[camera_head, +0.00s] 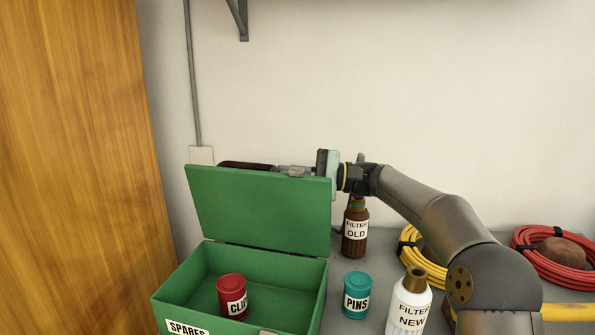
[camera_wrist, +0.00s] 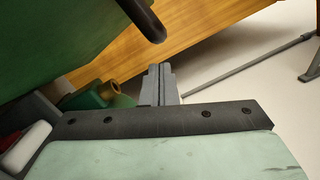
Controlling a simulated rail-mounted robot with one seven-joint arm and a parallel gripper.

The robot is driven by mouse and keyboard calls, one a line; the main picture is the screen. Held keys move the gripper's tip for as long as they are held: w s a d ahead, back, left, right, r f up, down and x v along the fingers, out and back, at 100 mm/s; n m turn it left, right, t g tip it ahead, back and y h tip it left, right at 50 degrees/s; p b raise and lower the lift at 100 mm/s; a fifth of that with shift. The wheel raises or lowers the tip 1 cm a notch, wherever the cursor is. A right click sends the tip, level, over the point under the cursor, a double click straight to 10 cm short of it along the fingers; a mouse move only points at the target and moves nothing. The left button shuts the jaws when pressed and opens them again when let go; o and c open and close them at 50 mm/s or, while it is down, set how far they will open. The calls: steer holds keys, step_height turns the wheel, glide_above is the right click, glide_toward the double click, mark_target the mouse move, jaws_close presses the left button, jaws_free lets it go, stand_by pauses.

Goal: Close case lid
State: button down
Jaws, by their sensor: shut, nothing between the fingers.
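The green case (camera_head: 230,262) stands on the bench with its lid (camera_head: 262,212) raised and leaning back, hinged at the far edge. A label reading SPARES is on its front. My gripper (camera_head: 290,170) is at the lid's top edge, on the far side, partly hidden by the lid. In the wrist view its grey fingers (camera_wrist: 160,84) are together with nothing between them. The green surface at upper left there looks like the lid (camera_wrist: 50,35). I cannot tell whether the fingers touch it. A dark bar (camera_head: 247,165) shows along the lid's top edge.
A red tin (camera_head: 231,296) is inside the case. A teal PINS tin (camera_head: 356,293), white FILTER NEW bottle (camera_head: 410,303) and brown FILTER OLD bottle (camera_head: 355,232) stand to the right. Yellow (camera_head: 410,248) and red (camera_head: 560,265) coils lie further right. A wooden panel (camera_head: 70,170) is at left.

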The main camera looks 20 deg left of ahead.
mark_target(267, 169)
steer(key=p+x, duration=0.1)
steer(key=x, duration=0.4)
steer(key=shift+a, duration=0.15)
steer(key=shift+s, duration=0.15)
